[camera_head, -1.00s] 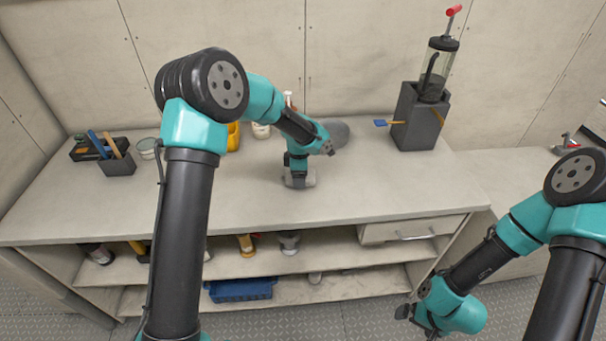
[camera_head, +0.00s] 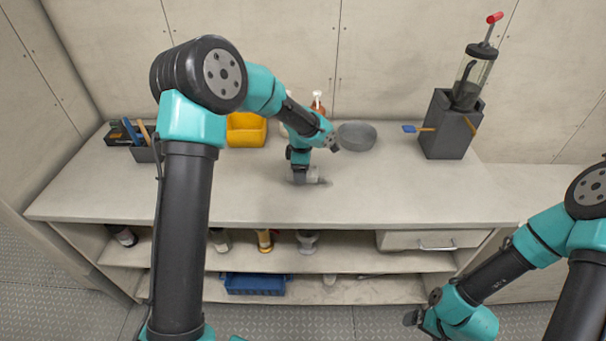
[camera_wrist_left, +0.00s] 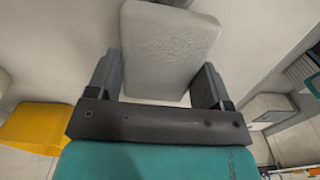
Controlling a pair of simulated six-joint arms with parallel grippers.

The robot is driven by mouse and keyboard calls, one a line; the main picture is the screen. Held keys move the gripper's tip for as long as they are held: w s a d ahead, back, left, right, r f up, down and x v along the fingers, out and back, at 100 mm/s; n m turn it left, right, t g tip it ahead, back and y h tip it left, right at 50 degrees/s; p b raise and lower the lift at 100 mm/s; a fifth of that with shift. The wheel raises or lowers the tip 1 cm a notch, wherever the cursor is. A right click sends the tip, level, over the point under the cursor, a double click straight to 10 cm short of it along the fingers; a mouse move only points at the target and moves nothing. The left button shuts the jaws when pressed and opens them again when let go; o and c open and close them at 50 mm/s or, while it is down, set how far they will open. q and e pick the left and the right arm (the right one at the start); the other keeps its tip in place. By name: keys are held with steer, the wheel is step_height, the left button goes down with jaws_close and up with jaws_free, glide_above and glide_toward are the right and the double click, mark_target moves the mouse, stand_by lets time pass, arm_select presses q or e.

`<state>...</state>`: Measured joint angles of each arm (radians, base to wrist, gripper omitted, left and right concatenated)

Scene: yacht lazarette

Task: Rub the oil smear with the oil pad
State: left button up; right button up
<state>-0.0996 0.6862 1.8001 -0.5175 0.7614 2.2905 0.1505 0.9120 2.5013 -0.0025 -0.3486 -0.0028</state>
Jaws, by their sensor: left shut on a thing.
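My left gripper (camera_head: 304,174) is shut on a pale grey pad, the oil pad (camera_head: 312,175), low over the bench top. It appears to touch the surface, but the contact is not clear. The left wrist view shows the pad (camera_wrist_left: 168,50) as a block with a rough face between the two fingers. A small faint grey patch, probably the oil smear (camera_head: 325,183), shows at the pad's right edge; the pad and gripper may hide the rest. My right gripper (camera_head: 412,318) hangs low at the right, in front of the shelves, and its jaws are unclear.
On the bench (camera_head: 400,195) stand a grey bowl (camera_head: 357,137), a yellow container (camera_head: 246,130), a spray bottle (camera_head: 317,103) and a dark pump stand (camera_head: 447,125). A tool holder is at the left. A blue bin (camera_head: 255,284) sits on the lower shelf. The bench right of the pad is clear.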

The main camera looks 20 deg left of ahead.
arm_select(q)
steer(key=shift+r, duration=2.65)
steer(key=shift+d, duration=0.1)
steer(key=shift+f, duration=0.15)
